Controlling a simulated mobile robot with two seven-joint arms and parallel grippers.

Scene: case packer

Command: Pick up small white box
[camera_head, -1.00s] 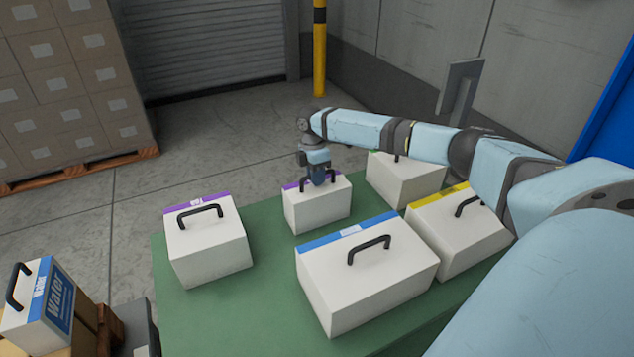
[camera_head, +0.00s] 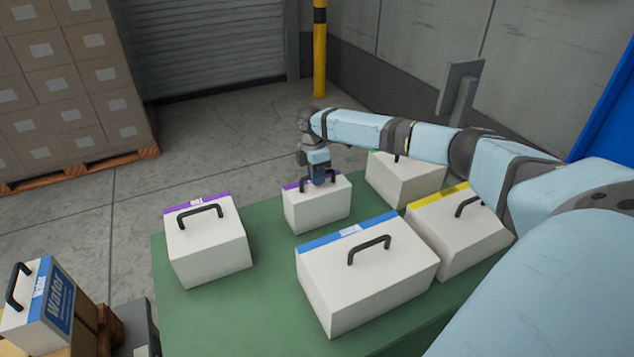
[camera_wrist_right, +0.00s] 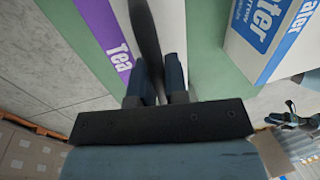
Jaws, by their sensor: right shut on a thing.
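The small white box (camera_head: 318,211) with a purple stripe and a black handle stands upright on the green table (camera_head: 270,310), toward its far edge. My right gripper (camera_head: 319,181) reaches down onto the top of this box and is shut on its handle. In the right wrist view, my right gripper's fingers (camera_wrist_right: 158,85) close on the dark handle (camera_wrist_right: 146,40), beside the purple stripe marked "Tea" (camera_wrist_right: 116,50). The box appears to rest on the table. My left gripper is not in view.
Another purple-striped white box (camera_head: 208,251) stands at left. A larger blue-striped box (camera_head: 365,290) stands in front. A yellow-striped box (camera_head: 460,235) and a green-striped box (camera_head: 405,182) stand at right. A "Water" box (camera_head: 40,310) sits off the table, lower left.

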